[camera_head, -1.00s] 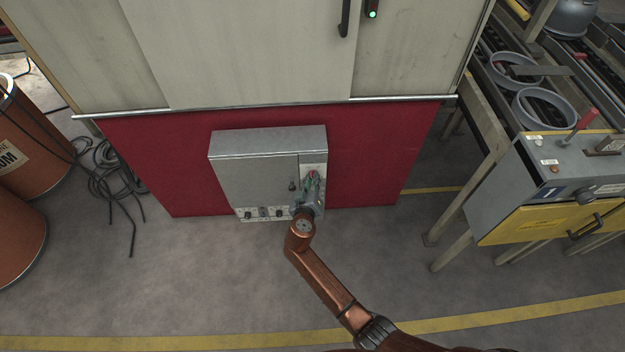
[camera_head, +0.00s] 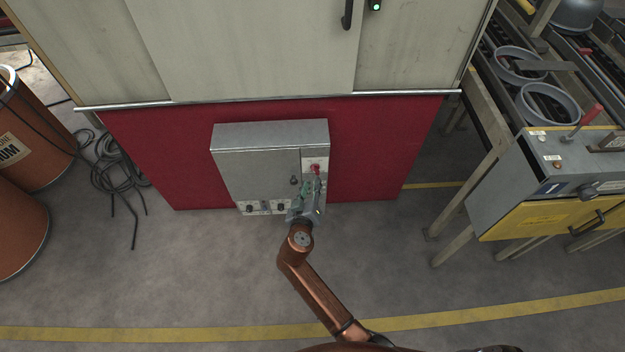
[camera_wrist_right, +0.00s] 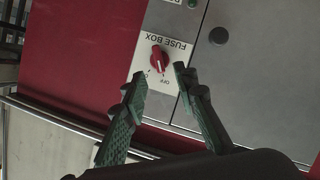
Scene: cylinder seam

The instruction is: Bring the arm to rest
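My right arm reaches from the bottom of the head view to a grey fuse box (camera_head: 255,160) on the red lower panel of a large cabinet. My right gripper (camera_head: 311,186) is at the box's right side, just below a red rotary knob (camera_head: 316,168). In the right wrist view the green fingers of the gripper (camera_wrist_right: 158,82) are spread apart with nothing between them. The red knob (camera_wrist_right: 159,59) sits beyond the fingertips on a white plate marked FUSE BOX and OFF. My left gripper is not in view.
A grey control desk (camera_head: 560,180) with a yellow front stands at right beside a conveyor. Brown drums (camera_head: 30,140) and coiled black cable (camera_head: 118,170) are at left. The floor between is clear, with a yellow line (camera_head: 170,334) across it.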

